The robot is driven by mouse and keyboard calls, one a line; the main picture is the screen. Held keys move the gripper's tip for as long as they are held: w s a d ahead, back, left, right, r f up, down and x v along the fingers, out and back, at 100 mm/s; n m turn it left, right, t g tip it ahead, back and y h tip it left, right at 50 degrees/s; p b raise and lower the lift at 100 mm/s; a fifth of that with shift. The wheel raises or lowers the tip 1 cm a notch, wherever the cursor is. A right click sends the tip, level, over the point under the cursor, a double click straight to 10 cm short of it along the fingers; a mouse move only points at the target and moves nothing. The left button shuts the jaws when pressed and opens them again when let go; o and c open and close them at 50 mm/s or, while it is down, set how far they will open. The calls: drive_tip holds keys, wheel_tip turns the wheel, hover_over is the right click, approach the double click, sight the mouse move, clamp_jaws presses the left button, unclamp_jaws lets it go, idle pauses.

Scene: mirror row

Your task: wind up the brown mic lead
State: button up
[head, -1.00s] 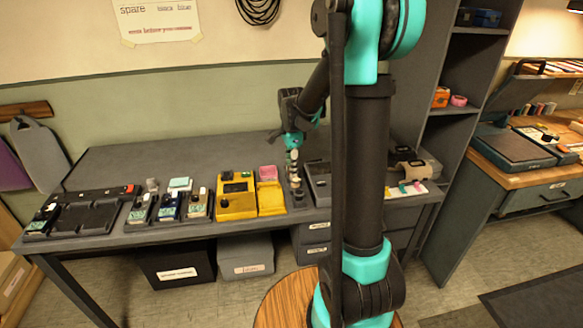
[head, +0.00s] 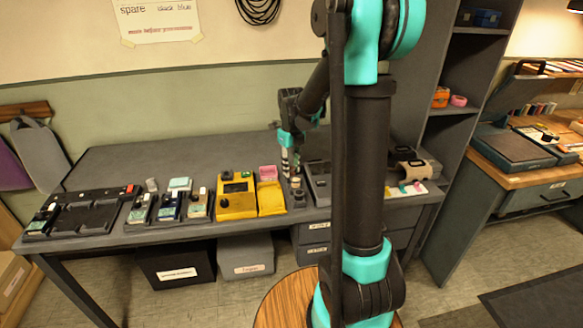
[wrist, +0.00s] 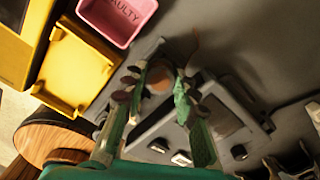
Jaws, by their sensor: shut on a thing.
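My gripper (head: 290,168) points down at the dark bench, just right of the yellow unit. In the wrist view its two green fingers (wrist: 160,95) stand on either side of a small round brown thing (wrist: 157,80), which looks like a knob or peg. It sits at a grey device (wrist: 155,128) on the bench. A thin brown strand (wrist: 196,42) shows beyond the fingertips and may be the mic lead. The rest of the lead is hidden or too small to make out.
A yellow pedal (head: 236,197) and its yellow tray (head: 270,198) stand close on the left, with a pink bin (wrist: 116,18) labelled "FAULTY" beside them. Several small pedals stand farther left. The back of the bench (head: 170,155) is clear.

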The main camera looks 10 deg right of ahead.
drive_tip(key=o, duration=1.1)
drive_tip(key=shift+c, duration=0.2)
drive_tip(key=n, duration=1.8)
